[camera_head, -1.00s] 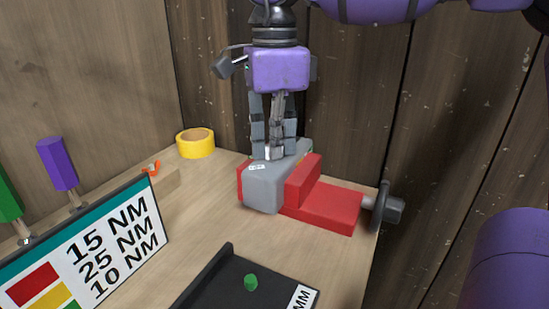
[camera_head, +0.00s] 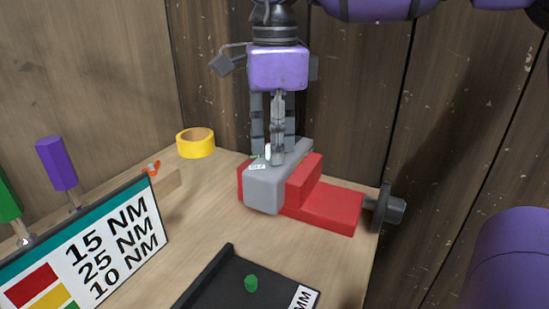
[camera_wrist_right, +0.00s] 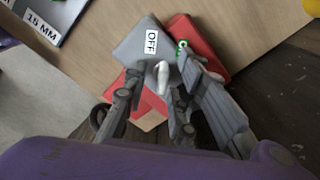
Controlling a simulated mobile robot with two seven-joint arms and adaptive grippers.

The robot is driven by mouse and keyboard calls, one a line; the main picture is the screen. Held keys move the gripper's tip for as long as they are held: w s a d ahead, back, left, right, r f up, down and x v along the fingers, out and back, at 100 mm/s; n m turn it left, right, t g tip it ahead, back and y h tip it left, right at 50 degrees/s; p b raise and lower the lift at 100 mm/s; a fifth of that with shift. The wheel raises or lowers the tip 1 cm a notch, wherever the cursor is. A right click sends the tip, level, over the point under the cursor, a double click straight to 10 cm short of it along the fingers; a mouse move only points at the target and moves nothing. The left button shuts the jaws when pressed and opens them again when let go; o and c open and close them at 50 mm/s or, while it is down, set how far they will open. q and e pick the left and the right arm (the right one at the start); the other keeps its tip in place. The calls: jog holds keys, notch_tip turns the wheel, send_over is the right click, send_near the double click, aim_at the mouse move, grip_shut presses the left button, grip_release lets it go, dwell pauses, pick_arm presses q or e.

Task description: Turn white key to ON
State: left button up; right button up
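The white key (camera_wrist_right: 162,78) stands on a grey block of a red and grey vise-like device (camera_head: 262,190). In the head view only a sliver of the key (camera_head: 268,151) shows beside a finger. In the wrist view an "OFF" label (camera_wrist_right: 152,41) lies by the key's base, and a green label (camera_wrist_right: 181,46) is partly hidden by a finger. My right gripper (camera_head: 275,158) points down over the block. In the wrist view its fingers (camera_wrist_right: 158,82) are spread around the key with visible gaps. My left gripper is not in view.
A yellow tape roll (camera_head: 195,143) stands at the back left. A torque sign (camera_head: 110,250) and purple-handled tool (camera_head: 58,165) are at left. A black tray (camera_head: 222,285) holding a green piece is in front. A wheel handle (camera_head: 384,207) sticks out at right, near the table edge.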

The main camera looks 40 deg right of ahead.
notch_tip(320, 180, up, 6)
jog(key=p, duration=0.3)
jog(key=shift+r+p, duration=0.15)
jog(key=shift+p, duration=0.2)
jog(key=shift+r, duration=0.4)
